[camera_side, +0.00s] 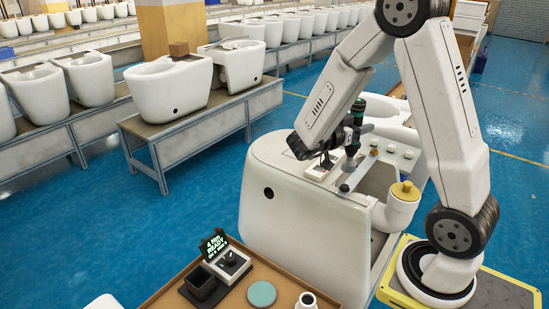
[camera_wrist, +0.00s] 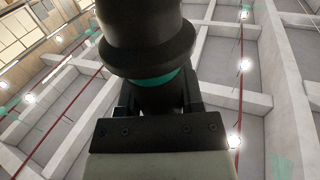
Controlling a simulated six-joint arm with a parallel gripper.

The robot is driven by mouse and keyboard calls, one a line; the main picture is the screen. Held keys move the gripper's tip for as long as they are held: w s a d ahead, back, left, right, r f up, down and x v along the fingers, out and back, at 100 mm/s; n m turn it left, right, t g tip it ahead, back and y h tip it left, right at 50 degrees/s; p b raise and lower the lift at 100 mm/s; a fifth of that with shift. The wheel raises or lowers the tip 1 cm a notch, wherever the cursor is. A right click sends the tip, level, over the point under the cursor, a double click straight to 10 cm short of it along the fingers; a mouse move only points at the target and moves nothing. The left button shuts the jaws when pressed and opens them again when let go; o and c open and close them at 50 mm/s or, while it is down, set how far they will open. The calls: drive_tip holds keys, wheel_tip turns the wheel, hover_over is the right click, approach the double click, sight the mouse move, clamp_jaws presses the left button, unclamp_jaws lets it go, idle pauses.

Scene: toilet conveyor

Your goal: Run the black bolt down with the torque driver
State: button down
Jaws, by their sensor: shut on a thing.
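My gripper (camera_side: 330,160) is shut on the torque driver (camera_side: 353,136), a dark upright tool with green parts, above the top rear of the white toilet (camera_side: 300,215). In the wrist view the driver (camera_wrist: 148,35) is a large black body with a teal ring, between my gripper's fingers (camera_wrist: 158,100). The driver's lower end is near a small pale fixture on the toilet top; I cannot tell whether it touches anything. The black bolt cannot be made out; the driver and gripper may hide it.
A grey bar (camera_side: 358,172) and a yellow-capped white pipe (camera_side: 404,192) are right of the driver. A brown tray (camera_side: 160,296) in front holds a lit display (camera_side: 214,244), a black box (camera_side: 204,285) and a teal disc (camera_side: 262,294). More toilets stand on benches behind.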

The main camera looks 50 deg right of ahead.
sight(356, 151)
drive_tip(key=shift+f, duration=2.3)
drive_tip(key=shift+s+f, duration=0.1)
drive_tip(key=shift+f, duration=1.4)
idle(1.2)
drive_tip(key=shift+r, duration=0.2)
idle(2.1)
